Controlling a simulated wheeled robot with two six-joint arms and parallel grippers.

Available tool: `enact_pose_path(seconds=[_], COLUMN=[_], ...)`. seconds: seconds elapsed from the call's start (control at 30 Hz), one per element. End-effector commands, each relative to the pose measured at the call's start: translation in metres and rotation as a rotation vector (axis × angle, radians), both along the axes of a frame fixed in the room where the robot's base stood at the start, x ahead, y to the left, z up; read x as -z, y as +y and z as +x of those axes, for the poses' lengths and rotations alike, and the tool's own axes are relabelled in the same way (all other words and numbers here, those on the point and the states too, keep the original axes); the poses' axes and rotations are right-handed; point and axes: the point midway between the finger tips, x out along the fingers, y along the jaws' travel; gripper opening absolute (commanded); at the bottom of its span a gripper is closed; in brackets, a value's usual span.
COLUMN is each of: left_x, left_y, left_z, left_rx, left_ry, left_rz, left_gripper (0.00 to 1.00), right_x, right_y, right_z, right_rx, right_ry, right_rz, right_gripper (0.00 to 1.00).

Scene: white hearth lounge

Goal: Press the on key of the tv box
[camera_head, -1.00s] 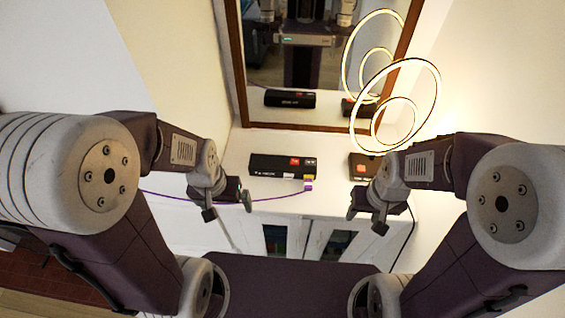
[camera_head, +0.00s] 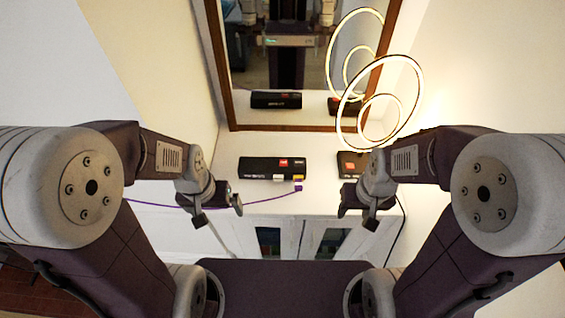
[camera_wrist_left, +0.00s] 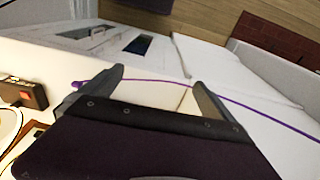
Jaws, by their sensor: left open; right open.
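The tv box (camera_head: 256,167) is a long black box on the white cabinet top, below the mirror. A red key (camera_head: 284,163) and a dark key beside it show at its right end, with small yellow and white tags below them. My left gripper (camera_head: 218,212) is open and empty, to the left of the box and nearer to me, apart from it. It also shows open in the left wrist view (camera_wrist_left: 159,80). A dark box with a red patch (camera_wrist_left: 24,92) is at that view's left edge; I cannot tell which box it is. My right gripper (camera_head: 355,214) is open and empty, right of the tv box.
A smaller dark box with an orange-red patch (camera_head: 352,163) stands to the right, under a glowing ring lamp (camera_head: 417,92). A purple cable (camera_head: 262,200) ends in a plug (camera_head: 298,188) in front of the tv box. A brown-framed mirror (camera_head: 215,62) stands behind and reflects both boxes.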

Motion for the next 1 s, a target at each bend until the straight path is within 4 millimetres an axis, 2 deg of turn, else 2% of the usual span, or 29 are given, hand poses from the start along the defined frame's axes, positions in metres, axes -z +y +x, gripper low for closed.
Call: enact_pose_path(seconds=[0.37, 0.7, 0.73, 1.0], left_x=[0.0000, 0.0000, 0.0000, 0.0000], left_y=[0.0000, 0.0000, 0.0000, 0.0000], left_z=[0.0000, 0.0000, 0.0000, 0.0000], left_rx=[0.000, 0.000, 0.000, 0.000], left_ry=[0.000, 0.000, 0.000, 0.000], left_rz=[0.000, 0.000, 0.000, 0.000], left_gripper=[1.00, 0.05, 0.00, 0.00], right_x=[0.0000, 0.0000, 0.0000, 0.0000], right_y=[0.0000, 0.0000, 0.0000, 0.0000], right_z=[0.0000, 0.0000, 0.0000, 0.0000], right_rx=[0.000, 0.000, 0.000, 0.000], right_ry=[0.000, 0.000, 0.000, 0.000], right_rz=[0.000, 0.000, 0.000, 0.000], right_gripper=[0.50, 0.50, 0.50, 0.50])
